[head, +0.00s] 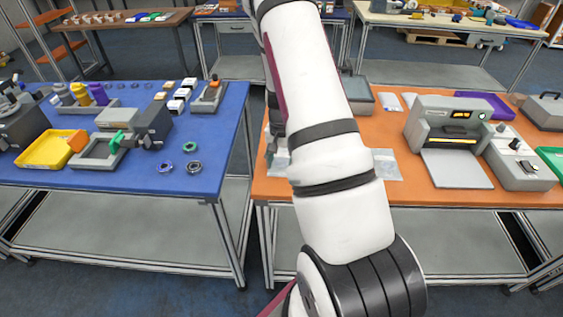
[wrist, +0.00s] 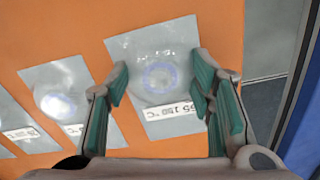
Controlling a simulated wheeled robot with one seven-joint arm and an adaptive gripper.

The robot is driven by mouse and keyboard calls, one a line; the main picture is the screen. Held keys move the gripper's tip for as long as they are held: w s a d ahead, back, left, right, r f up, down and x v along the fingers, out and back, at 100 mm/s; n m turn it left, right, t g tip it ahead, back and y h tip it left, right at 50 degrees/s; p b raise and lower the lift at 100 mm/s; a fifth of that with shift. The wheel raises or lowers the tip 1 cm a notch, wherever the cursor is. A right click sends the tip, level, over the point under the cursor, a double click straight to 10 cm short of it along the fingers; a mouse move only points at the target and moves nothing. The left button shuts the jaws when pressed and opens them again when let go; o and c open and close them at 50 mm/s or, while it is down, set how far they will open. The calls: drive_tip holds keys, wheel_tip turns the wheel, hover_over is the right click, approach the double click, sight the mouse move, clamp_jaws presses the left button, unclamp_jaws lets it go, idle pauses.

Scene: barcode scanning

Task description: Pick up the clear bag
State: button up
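A clear bag (wrist: 158,78) lies flat on the orange table in the wrist view. It holds a pale bluish ring and has a white printed label. My gripper (wrist: 162,88) is open and empty, with its green-padded fingers on either side of this bag in the picture. I cannot tell how high the fingers are above it. A second clear bag (wrist: 60,92) and a third (wrist: 14,128), cut by the picture edge, lie to the left.
The orange table (head: 410,193) also carries a grey machine (head: 447,125) and a purple tray (head: 485,104). A blue table (head: 110,180) with several parts stands left, across a gap. The orange table's edge lies close right of the bag in the wrist view.

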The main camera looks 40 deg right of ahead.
drive_tip(key=c, duration=0.7)
drive_tip(key=shift+o, duration=0.2)
drive_tip(key=shift+r, duration=0.1)
